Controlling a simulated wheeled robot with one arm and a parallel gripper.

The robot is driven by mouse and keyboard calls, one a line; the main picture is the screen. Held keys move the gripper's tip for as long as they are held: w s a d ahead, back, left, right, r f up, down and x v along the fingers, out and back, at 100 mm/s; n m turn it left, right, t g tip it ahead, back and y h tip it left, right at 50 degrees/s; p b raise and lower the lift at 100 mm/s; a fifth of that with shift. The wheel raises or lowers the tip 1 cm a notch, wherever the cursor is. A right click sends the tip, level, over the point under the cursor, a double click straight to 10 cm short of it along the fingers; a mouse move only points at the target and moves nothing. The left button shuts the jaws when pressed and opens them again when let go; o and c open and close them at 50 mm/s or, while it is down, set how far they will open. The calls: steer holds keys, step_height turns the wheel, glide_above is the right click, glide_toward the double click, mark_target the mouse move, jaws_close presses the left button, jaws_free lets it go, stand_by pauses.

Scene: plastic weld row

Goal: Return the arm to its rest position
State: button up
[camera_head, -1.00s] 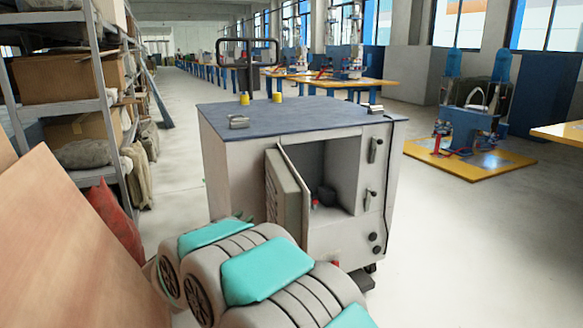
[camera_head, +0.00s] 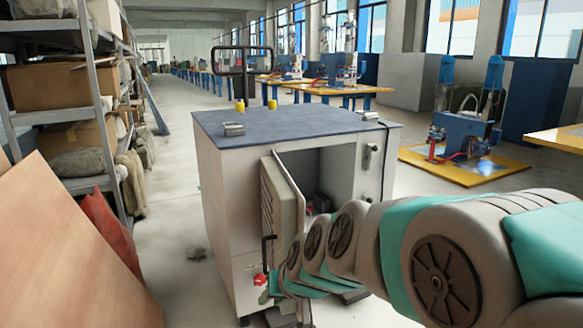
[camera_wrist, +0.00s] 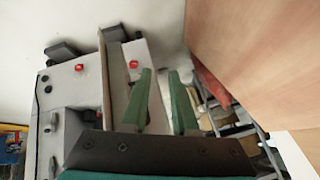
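My arm (camera_head: 440,250) reaches from the right edge toward the lower middle in the head view, in front of the cart. My gripper's hand is hard to make out there. In the wrist view my gripper (camera_wrist: 160,76) shows two green fingers, standing apart with nothing between them. The grey cart (camera_head: 228,215) has a dark blue top and an open compartment. Its door (camera_head: 283,205) stands open. In the wrist view the cart (camera_wrist: 75,85) appears upside down on the left, with the door (camera_wrist: 117,75) just left of the fingers.
A large wooden panel (camera_head: 65,260) leans at the left, with a red bag (camera_head: 108,228) behind it. Shelves (camera_head: 62,115) with boxes stand beyond. A yellow platform (camera_head: 470,170) with a blue machine is at the right.

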steer(key=s+d+f+g+h, duration=0.1)
steer(key=s+d+g, duration=0.1)
steer(key=s+d, duration=0.4)
steer(key=s+d+f+m+g+h, duration=0.1)
steer(key=s+d, duration=0.5)
steer(key=s, duration=0.6)
steer(key=s+d+f+g+h, duration=0.2)
steer(key=s+d, duration=0.4)
steer(key=s, duration=0.4)
steer(key=f+g, duration=0.1)
steer(key=g, duration=0.1)
steer(key=shift+d+f+m+g+h, duration=0.2)
steer(key=shift+d+m+g+h, duration=0.1)
steer(key=shift+d+m, duration=0.1)
